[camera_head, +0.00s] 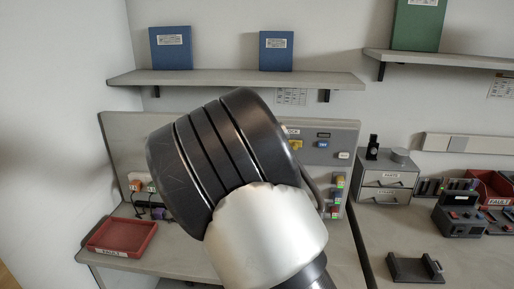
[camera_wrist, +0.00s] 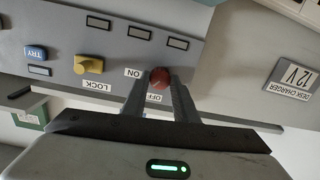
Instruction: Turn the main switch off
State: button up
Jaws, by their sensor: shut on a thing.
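The main switch is a round red knob (camera_wrist: 159,77) on the grey control panel (camera_wrist: 120,52), with ON and OFF labels beside it. It shows in the wrist view, where the picture is upside down. My gripper (camera_wrist: 160,84) is shut on the red knob, with one finger on each side of it. The knob's exact turn angle cannot be told. In the head view my arm covers the red knob and my gripper; part of the panel (camera_head: 345,132) shows to the right of the arm.
Beside the red knob are a yellow knob (camera_wrist: 89,64) near a LOCK label and a blue TRY button (camera_wrist: 36,53). A 12 V desk charger label (camera_wrist: 293,78) is at right. A red tray (camera_head: 121,237) and a drawer unit (camera_head: 388,178) stand on the bench.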

jog(key=shift+a+n+h+p, duration=0.1)
jog(key=shift+n+h+p, duration=0.4)
jog(key=shift+n+p, duration=2.15)
jog(key=shift+n+b, duration=0.8)
jog(key=shift+n, duration=0.25)
jog(key=o, duration=1.1)
jog(key=shift+c, duration=0.2)
jog(key=s+r, duration=0.1)
jog(key=s, duration=1.6)
jog(key=shift+s+a+r+p, duration=0.15)
jog(key=shift+s+a+p, duration=0.05)
jog(key=shift+a+p, duration=0.1)
